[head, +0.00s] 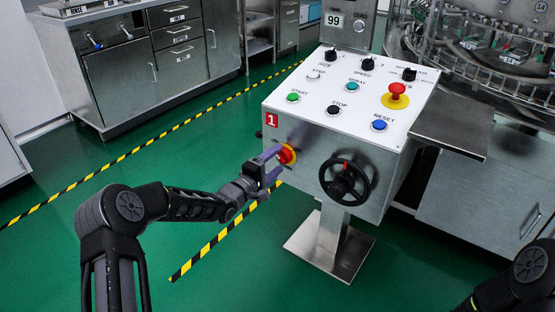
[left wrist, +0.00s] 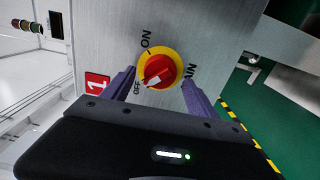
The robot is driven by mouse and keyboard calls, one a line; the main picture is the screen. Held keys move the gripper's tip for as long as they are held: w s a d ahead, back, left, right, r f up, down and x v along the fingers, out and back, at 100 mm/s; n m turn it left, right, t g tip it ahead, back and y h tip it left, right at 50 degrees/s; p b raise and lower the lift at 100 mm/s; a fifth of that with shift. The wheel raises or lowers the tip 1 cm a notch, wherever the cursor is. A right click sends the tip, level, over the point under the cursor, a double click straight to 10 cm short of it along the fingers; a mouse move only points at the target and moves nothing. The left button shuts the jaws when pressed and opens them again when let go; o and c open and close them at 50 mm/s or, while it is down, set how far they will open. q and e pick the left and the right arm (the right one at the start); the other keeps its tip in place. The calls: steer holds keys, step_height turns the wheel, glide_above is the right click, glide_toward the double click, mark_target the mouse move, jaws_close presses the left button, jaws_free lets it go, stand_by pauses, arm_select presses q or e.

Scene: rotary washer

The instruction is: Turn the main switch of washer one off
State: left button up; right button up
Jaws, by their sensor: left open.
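The main switch is a red knob on a yellow round plate on the front of washer one's control box, in the head view (head: 287,154) and the left wrist view (left wrist: 162,69). In the left wrist view, ON is at its upper left and OFF at its lower left. The knob's white mark lies toward the OFF label. My left gripper (head: 271,164) is open, its purple fingers on either side of the knob (left wrist: 158,86); I cannot tell whether they touch it. My right gripper is out of view.
The control box (head: 295,129) carries a red 1 label, several buttons, knobs and a red emergency stop (head: 397,91). A black handwheel (head: 345,180) sticks out right of the switch. A metal base plate (head: 328,250) stands below. Green floor is open at left.

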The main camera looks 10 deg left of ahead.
arm_select(q)
steer(key=p+v, duration=0.1)
steer(key=v, duration=0.5)
steer(key=shift+s, duration=0.3)
